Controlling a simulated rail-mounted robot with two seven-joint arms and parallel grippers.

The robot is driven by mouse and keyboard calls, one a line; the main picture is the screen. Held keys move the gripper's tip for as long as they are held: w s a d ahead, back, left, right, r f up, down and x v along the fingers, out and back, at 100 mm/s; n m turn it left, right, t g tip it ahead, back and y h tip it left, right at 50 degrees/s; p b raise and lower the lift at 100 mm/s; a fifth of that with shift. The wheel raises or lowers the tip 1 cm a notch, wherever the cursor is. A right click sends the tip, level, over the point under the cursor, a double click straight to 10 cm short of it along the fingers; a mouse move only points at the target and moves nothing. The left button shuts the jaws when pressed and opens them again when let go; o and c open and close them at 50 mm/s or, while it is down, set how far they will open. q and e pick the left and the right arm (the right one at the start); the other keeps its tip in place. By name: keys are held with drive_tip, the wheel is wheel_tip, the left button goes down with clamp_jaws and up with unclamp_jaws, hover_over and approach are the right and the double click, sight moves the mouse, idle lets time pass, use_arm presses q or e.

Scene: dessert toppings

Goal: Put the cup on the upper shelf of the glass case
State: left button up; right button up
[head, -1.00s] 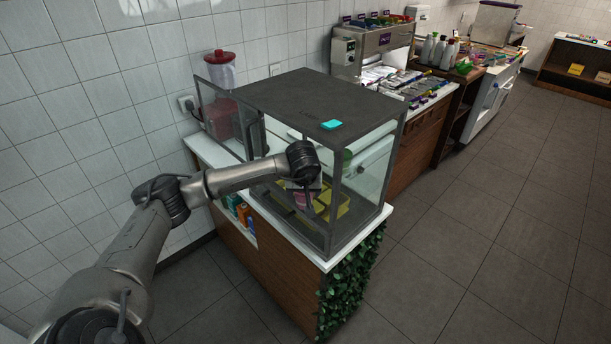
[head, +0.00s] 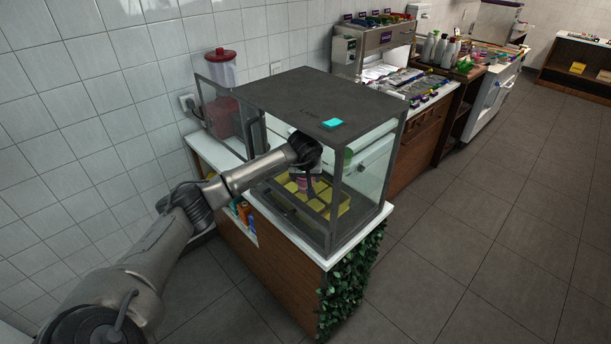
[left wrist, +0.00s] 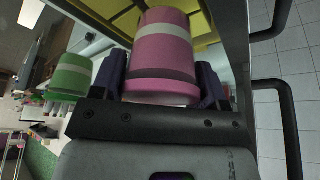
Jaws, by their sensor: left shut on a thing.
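The pink cup (left wrist: 165,55) with a pale band fills the middle of the left wrist view, between the dark fingers of my left gripper (left wrist: 163,85). In the head view my left gripper (head: 309,186) is at the open front of the glass case (head: 370,88), shut on the cup, which shows only as a small pink patch above the yellow tray. A green cup (left wrist: 70,76) with a pale band stands beside the pink one in the left wrist view. The upper shelf is hard to make out behind the arm and glass. My right gripper is not in view.
A yellow sectioned tray (head: 333,208) lies in the bottom of the case. Dark corner posts (head: 335,205) frame the opening. A cyan card (head: 333,123) lies on the case top. A red-lidded jar (head: 222,72) stands behind at the left. The floor at right is clear.

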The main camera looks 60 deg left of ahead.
use_arm(q)
drive_tip(key=shift+r, duration=0.1)
drive_tip(key=shift+f, duration=0.2)
drive_tip(key=o, duration=1)
drive_tip(key=shift+r, duration=0.2)
drive_tip(key=s+d, duration=0.2)
drive_tip(key=d, duration=0.1)
drive_tip(key=s+d, duration=0.2)
drive_tip(key=d, duration=0.2)
drive_tip(key=s+d+r, duration=0.1)
drive_tip(key=s+d, duration=0.1)
drive_tip(key=d, duration=0.1)
drive_tip(key=shift+s+d, duration=0.25)
drive_tip(key=shift+s, duration=0.05)
